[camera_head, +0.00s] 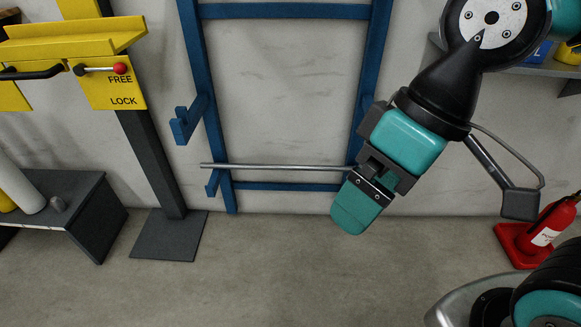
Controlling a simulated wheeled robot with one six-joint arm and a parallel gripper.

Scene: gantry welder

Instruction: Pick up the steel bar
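The steel bar (270,167) is a thin grey rod lying level, low on the blue rack (200,70). Its left end sticks out past the left upright, near a lower hook (212,182). Its right end passes behind my gripper or the right upright and is hidden. My gripper (356,207) has teal fingers pointing down and to the left, in front of the bar's right part in the picture. The fingers overlap from this side, so I cannot tell whether they are open, nor whether they touch the bar.
A yellow fixture (110,88) marked FREE and LOCK, with a red-knobbed lever (120,69), stands on a dark post at left. A dark bench (75,205) is below it. A red fire extinguisher (550,224) stands at right. The floor before the rack is clear.

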